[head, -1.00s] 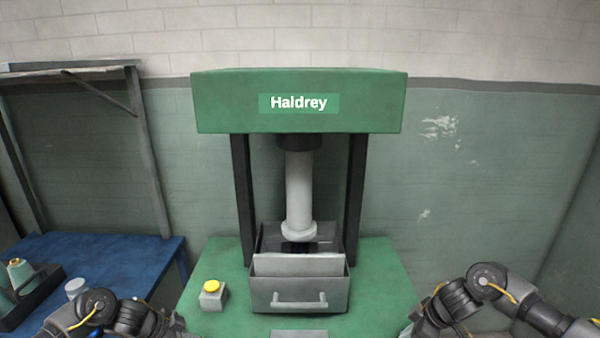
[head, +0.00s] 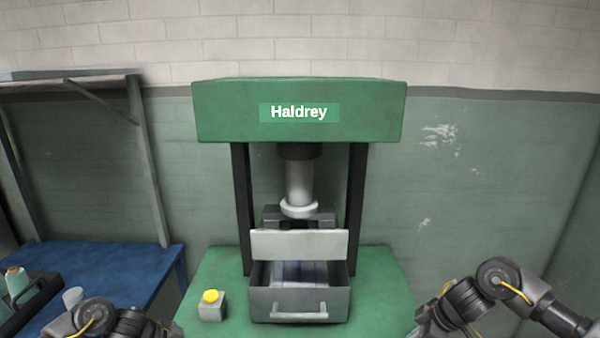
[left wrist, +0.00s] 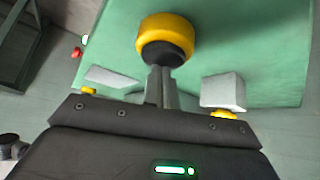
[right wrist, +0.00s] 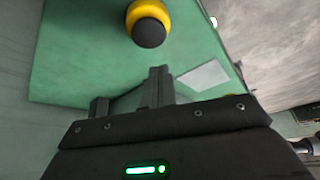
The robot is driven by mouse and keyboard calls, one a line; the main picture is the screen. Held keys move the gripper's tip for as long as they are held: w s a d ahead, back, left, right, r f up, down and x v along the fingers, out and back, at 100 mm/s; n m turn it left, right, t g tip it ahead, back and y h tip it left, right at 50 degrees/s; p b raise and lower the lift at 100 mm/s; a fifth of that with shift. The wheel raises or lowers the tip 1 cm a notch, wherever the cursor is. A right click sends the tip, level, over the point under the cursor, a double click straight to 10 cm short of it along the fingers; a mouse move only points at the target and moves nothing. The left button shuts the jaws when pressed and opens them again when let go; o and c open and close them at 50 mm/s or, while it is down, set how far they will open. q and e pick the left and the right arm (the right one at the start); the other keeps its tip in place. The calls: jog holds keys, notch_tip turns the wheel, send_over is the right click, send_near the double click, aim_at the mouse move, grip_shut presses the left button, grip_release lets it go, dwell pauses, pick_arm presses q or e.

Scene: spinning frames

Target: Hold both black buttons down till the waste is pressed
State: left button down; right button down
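In the left wrist view a black button (left wrist: 161,54) sits in a yellow collar. My left gripper (left wrist: 163,72) is shut and empty, its tips at the button's lower edge; I cannot tell whether they touch. In the right wrist view the other black button (right wrist: 149,33) also has a yellow collar. My right gripper (right wrist: 158,72) is shut and empty, its tips apart from it. In the head view the green press (head: 300,112) has its pale ram (head: 299,185) raised above the grey bin (head: 298,302). Pale, blue-lined waste (head: 297,272) lies inside. Both grippers are out of the head view.
A grey box with a yellow button (head: 211,297) stands on the green table (head: 385,290), left of the bin. A pale guard plate (head: 299,243) is up above the bin's front. A blue table (head: 110,265) stands at left.

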jog(key=s+r, duration=0.2)
jog(key=s, duration=0.4)
jog(key=shift+r, duration=0.25)
pick_arm(q)
jog(key=shift+r, duration=3)
pick_arm(e)
jog(key=shift+w, duration=0.1)
pick_arm(q)
jog(key=s+r, duration=0.3)
jog(key=s, duration=0.4)
